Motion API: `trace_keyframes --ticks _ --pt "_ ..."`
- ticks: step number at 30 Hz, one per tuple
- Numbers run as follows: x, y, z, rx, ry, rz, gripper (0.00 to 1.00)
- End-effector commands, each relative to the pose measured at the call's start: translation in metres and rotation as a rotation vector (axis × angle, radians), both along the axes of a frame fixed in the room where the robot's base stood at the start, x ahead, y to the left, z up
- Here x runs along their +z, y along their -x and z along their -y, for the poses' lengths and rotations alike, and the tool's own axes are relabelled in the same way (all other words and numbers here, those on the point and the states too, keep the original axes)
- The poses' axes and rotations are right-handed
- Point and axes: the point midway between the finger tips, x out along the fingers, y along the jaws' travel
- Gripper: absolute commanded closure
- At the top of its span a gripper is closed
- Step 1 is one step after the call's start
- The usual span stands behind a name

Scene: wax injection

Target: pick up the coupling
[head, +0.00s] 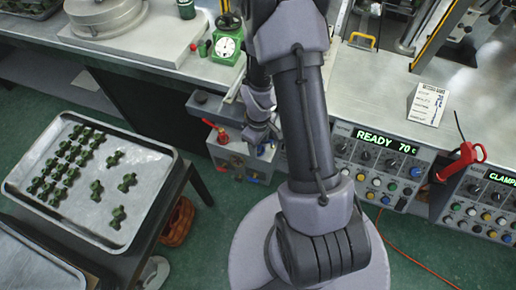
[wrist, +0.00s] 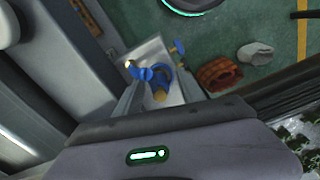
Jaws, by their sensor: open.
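A blue fitting with brass-coloured ends (wrist: 160,78), which looks like the coupling, shows in the wrist view in front of a pale surface. My gripper (wrist: 160,88) is open, with a grey finger on either side of the fitting in the picture. I cannot tell the depth gap or whether the fingers touch it. In the head view my gripper (head: 258,138) reaches down beside the bench, over a pale box-like unit (head: 226,153) with a red valve handle (head: 221,136). The fitting is mostly hidden there by my arm.
A metal tray (head: 148,208) of green wax parts stands at left. An orange-brown basket (wrist: 216,73) and a whitish object (wrist: 254,53) are on the green floor. The bench (head: 350,105) and a control panel reading READY 70°C (head: 378,165) stand close to my arm.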

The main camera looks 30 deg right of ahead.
Motion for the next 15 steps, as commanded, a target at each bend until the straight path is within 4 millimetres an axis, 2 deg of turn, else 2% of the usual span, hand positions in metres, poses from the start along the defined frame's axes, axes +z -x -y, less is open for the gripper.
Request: trace_keyframes --ticks 5,8,12,13,15 --pt "-0.0009 -0.0007 0.0002 0.0 0.001 0.003 0.53" --pt "-0.0007 -0.0006 0.0002 -0.001 0.0 0.002 0.69" --pt "-0.0006 -0.0006 0.0002 -0.001 0.0 0.002 0.97" --pt "-0.0006 -0.0006 0.0002 -0.001 0.0 0.002 1.0" --pt "-0.0006 -0.0006 0.0002 -0.001 0.0 0.002 1.0"
